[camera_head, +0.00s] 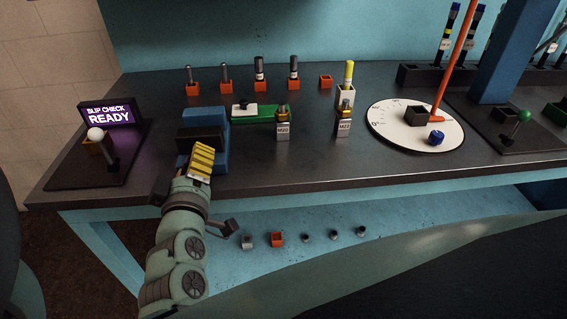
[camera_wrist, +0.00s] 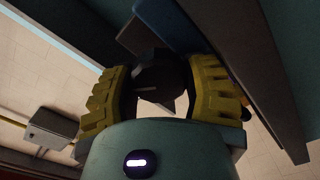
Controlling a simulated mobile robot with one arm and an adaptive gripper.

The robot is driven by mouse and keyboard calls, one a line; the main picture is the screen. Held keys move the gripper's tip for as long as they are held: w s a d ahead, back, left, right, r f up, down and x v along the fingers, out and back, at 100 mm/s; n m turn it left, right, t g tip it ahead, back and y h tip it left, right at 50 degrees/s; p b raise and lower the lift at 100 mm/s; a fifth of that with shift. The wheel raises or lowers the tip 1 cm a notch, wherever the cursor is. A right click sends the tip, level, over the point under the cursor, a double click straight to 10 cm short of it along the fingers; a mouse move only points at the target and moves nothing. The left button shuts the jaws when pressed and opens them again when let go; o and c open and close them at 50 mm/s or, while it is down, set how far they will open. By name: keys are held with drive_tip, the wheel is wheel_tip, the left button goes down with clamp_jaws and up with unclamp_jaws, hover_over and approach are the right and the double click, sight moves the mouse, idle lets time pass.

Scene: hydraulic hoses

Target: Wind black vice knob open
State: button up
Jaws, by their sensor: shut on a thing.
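The blue vice (camera_head: 214,134) stands on the dark workbench at the left of centre in the head view, with its black part (camera_head: 203,137) facing the front. The knob hides from the head camera. Part of the blue vice (camera_wrist: 165,25) shows behind the knob in the wrist view.
A lit sign (camera_head: 109,116) reading "SLIP CHECK READY" stands at the left. A white dial (camera_head: 391,128) is at the right. Several small fittings lie on the lower shelf (camera_head: 290,215).

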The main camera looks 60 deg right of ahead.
drive_tip(key=n+b, duration=0.1)
drive_tip(key=n, duration=0.3)
drive_tip(key=shift+f, duration=0.2)
drive_tip(key=shift+n, duration=1.5)
drive_tip(key=o, duration=1.2)
drive_tip(key=shift+d, duration=0.1)
drive_tip(key=shift+c, duration=0.2)
drive_tip(key=shift+f, duration=0.1)
